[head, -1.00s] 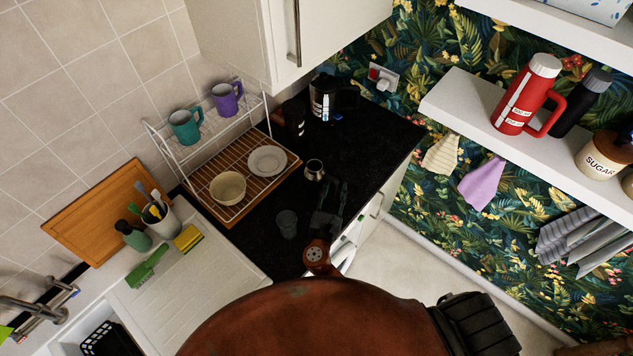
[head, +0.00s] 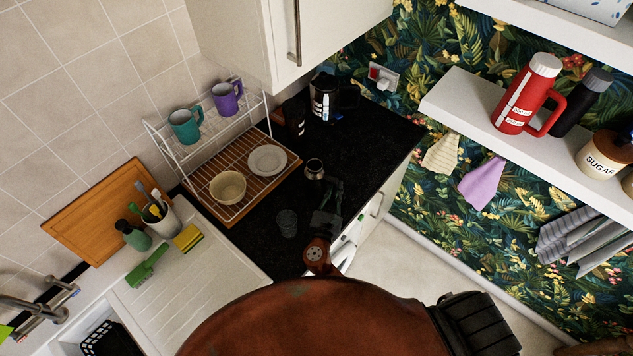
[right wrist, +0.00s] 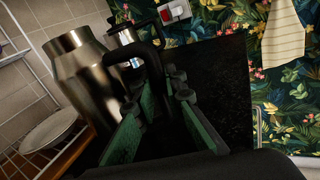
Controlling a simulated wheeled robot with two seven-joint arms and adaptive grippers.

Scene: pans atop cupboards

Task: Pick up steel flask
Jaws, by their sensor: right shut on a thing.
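My right gripper (head: 331,188) is beside the flask. In the wrist view its green-padded fingers (right wrist: 160,105) are around the handle and shut on it; the exact contact is dark and partly hidden. My left gripper is not in view.
A dark cup (head: 287,223) stands left of my right gripper. A coffee pot (head: 325,95) stands at the back. The right side of the counter (head: 375,150) is clear.

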